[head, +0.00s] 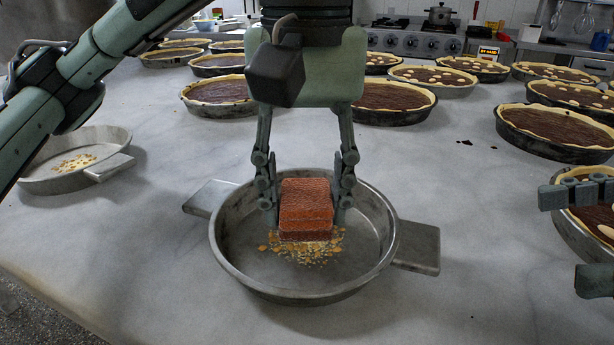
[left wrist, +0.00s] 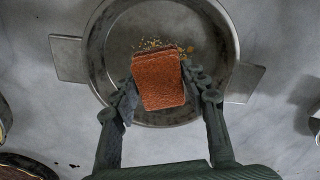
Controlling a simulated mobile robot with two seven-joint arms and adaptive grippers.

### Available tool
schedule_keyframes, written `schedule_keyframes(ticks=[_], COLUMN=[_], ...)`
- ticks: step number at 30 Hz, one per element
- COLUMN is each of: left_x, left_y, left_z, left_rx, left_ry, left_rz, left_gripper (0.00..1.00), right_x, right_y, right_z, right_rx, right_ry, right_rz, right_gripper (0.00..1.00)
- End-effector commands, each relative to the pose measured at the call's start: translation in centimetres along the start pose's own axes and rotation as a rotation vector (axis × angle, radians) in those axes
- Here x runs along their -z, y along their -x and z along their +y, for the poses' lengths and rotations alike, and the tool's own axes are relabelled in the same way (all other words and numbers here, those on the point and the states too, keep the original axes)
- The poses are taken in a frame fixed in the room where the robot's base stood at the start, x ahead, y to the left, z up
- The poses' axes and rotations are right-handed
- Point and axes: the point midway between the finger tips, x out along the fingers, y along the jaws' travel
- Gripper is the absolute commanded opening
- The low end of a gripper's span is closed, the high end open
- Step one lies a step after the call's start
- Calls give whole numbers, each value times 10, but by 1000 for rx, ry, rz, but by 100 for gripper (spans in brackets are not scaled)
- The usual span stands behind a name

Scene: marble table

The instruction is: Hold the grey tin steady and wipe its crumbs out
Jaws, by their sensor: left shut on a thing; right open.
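The grey tin (head: 376,272) stands upright on the marble table, with a flat handle at each side. It also shows in the left wrist view (left wrist: 118,48). Yellow-brown crumbs (head: 303,250) lie on its floor, in front of and beside a rust-red sponge block (head: 306,205). My left gripper (head: 307,212) is shut on the sponge block, inside the tin; the block also shows in the left wrist view (left wrist: 159,80). I cannot tell if the block touches the floor. My right gripper (head: 578,238) is open and empty at the right edge, apart from the tin and partly out of frame.
A second grey tin (head: 42,182) with crumbs stands at the left. Several chocolate tarts in dark tins stand behind and to the right, one (head: 560,133) near my right gripper. The marble table (head: 130,240) is clear in front of and left of the tin.

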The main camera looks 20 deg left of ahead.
Motion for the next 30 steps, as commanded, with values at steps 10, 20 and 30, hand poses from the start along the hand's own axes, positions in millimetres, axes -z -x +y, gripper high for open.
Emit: schedule_keyframes(ticks=[10,20,30], left_x=[0,0,0], left_y=[11,28,37], left_z=[0,0,0], left_rx=[-1,-1,-1], left_ry=[1,0,0], left_rz=[1,1,1], left_gripper=[21,21,21], right_x=[-1,-1,1], right_y=[-29,-79,-115], right_z=[1,0,0], right_rx=[-5,-3,-1], right_ry=[0,0,0], right_rz=[-1,-1,0], right_gripper=[76,76,76])
